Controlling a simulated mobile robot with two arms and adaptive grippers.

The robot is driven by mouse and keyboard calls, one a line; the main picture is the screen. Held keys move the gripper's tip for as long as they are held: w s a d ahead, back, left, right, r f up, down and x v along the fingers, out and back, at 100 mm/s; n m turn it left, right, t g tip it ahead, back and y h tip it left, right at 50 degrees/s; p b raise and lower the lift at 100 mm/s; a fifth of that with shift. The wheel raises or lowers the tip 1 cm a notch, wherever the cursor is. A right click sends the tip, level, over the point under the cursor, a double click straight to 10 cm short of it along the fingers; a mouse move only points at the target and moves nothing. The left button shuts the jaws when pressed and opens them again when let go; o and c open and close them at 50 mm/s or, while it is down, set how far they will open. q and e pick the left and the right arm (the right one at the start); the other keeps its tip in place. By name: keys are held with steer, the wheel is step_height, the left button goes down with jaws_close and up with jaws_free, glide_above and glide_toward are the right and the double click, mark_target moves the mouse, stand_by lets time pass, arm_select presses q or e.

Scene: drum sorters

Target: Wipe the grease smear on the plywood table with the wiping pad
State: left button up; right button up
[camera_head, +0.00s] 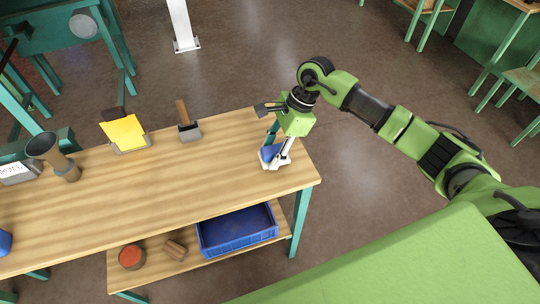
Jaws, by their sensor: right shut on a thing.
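The plywood table (150,195) runs across the left and middle of the head view. My right gripper (276,161) points down at the table's right end, shut on a small blue wiping pad (267,152). The pad is low, at or just above the tabletop; I cannot tell whether it touches. The gripper's fingers hide part of the pad. I cannot make out the grease smear on the visible wood; it may be hidden under the gripper. My left gripper is not in view.
Along the back edge stand a yellow pad in a holder (123,133), a wooden-handled tool (188,125) and a grey funnel-like thing (45,150). A blue object (4,242) is at the left edge. A blue crate (237,246) sits on the lower shelf. The middle tabletop is clear.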

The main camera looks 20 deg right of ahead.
steer(key=shift+a+p+v, duration=0.2)
steer(key=shift+p+v, duration=0.1)
steer(key=shift+v, duration=0.7)
steer(key=shift+a+r+p, duration=0.1)
steer(key=shift+r+p, duration=0.55)
steer(key=shift+r, duration=1)
